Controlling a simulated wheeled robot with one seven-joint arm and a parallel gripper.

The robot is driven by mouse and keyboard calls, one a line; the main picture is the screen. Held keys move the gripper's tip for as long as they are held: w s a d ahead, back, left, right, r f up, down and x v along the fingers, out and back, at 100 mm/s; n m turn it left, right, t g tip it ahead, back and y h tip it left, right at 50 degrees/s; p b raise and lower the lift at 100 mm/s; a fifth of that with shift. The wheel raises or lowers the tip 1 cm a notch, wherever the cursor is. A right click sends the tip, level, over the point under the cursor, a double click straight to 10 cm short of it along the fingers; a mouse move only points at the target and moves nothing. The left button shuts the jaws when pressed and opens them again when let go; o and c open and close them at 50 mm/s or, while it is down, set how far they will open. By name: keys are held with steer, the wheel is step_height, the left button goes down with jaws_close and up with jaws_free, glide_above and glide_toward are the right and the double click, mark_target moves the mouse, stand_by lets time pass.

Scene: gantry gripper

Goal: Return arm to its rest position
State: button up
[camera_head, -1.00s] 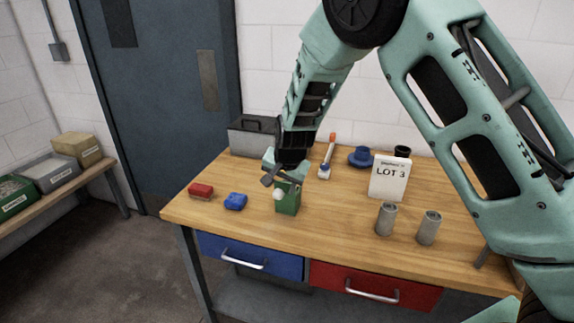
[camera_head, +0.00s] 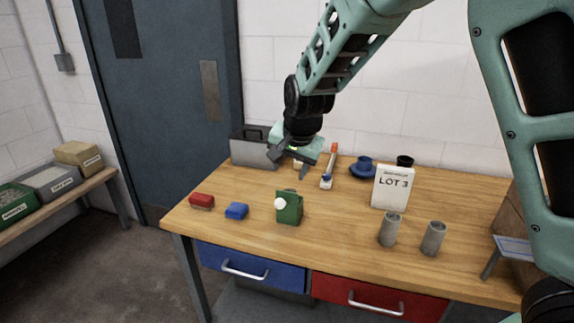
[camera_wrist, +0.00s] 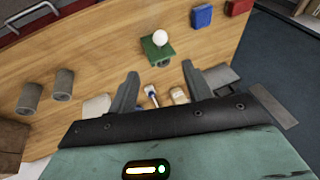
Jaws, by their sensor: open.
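My gripper (camera_head: 303,160) is open and empty, raised above the back of the wooden workbench (camera_head: 255,258). In the wrist view its two fingers (camera_wrist: 160,80) are spread apart with nothing between their tips.
A red block (camera_head: 202,200) and a blue block (camera_head: 236,210) lie left of the container. Two grey cylinders (camera_head: 389,230) stand at right near a "LOT 3" sign (camera_head: 391,188).

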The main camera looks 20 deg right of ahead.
steer(key=s+a+f+n+g+y+b, duration=0.1)
steer(key=s+a+n, duration=0.25)
steer(key=s, duration=0.45)
steer(key=s+a+n+g+y, duration=0.1)
steer(key=s+a+n+g, duration=0.2)
steer(key=s, duration=0.5)
steer(key=s+f+n+h+b, duration=0.1)
steer(key=s+n, duration=0.7)
steer(key=s, duration=1.1)
steer(key=shift+f+n+g+h, duration=0.3)
steer(key=shift+f+n+g, duration=0.05)
steer(key=shift+f+g, duration=0.05)
